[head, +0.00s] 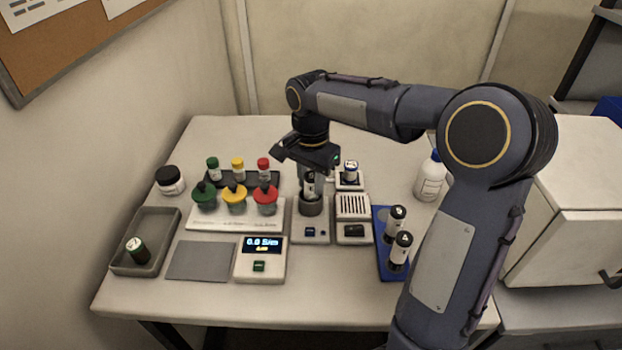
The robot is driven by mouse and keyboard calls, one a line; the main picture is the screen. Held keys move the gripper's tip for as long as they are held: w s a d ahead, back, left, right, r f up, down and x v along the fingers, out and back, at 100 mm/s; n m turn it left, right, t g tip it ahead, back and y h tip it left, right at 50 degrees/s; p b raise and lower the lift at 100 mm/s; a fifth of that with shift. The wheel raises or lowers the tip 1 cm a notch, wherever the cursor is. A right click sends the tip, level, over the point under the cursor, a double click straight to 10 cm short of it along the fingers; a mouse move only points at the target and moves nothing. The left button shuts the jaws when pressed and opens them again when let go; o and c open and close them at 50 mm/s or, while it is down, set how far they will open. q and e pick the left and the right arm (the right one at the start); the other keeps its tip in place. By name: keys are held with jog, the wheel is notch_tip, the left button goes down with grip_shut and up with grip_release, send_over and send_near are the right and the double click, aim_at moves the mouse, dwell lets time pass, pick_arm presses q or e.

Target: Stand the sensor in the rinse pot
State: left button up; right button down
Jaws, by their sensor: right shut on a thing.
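My right gripper (311,168) points down at the middle of the table, shut on a dark cylinder with a white numbered label (310,187). The cylinder is upright, right at the mouth of a round grey cup (311,206) on a white base with a blue button. I cannot tell whether its lower end is inside the cup or just above it. No label names the sensor or the rinse pot, so I cannot confirm that these are the two. The gripper hides the top of the cylinder. My left gripper is not in view.
A blue tray (384,222) holds two numbered cylinders. Left are colour-capped pots (235,195), a display reading 0.0 (262,245) and a grey tray (155,225) with a leaning cylinder.

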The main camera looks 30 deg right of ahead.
jog(key=c, duration=1.1)
grip_release()
jog(key=shift+f, duration=0.1)
notch_tip(320, 180, up, 11)
jog(key=shift+r+p, duration=0.15)
jog(key=shift+p, duration=0.5)
jog(key=s+a+f+n+t+y, duration=0.1)
jog(key=s+a+f+n+t, duration=0.1)
jog(key=s, duration=0.5)
jog(key=s+a+f+n+t+y, duration=0.1)
jog(key=s+a+f+n, duration=0.2)
jog(key=s+f+n, duration=0.2)
jog(key=s+a+f+n+t+y, duration=0.1)
jog(key=s+a+f+n+t, duration=0.1)
jog(key=s, duration=0.8)
jog(key=shift+a+f+n+t+y, duration=0.2)
jog(key=shift+f+n+t+y, duration=0.15)
jog(key=shift+f+n, duration=0.6)
jog(key=shift+s+r+n, duration=0.1)
jog(key=shift+r+n, duration=0.15)
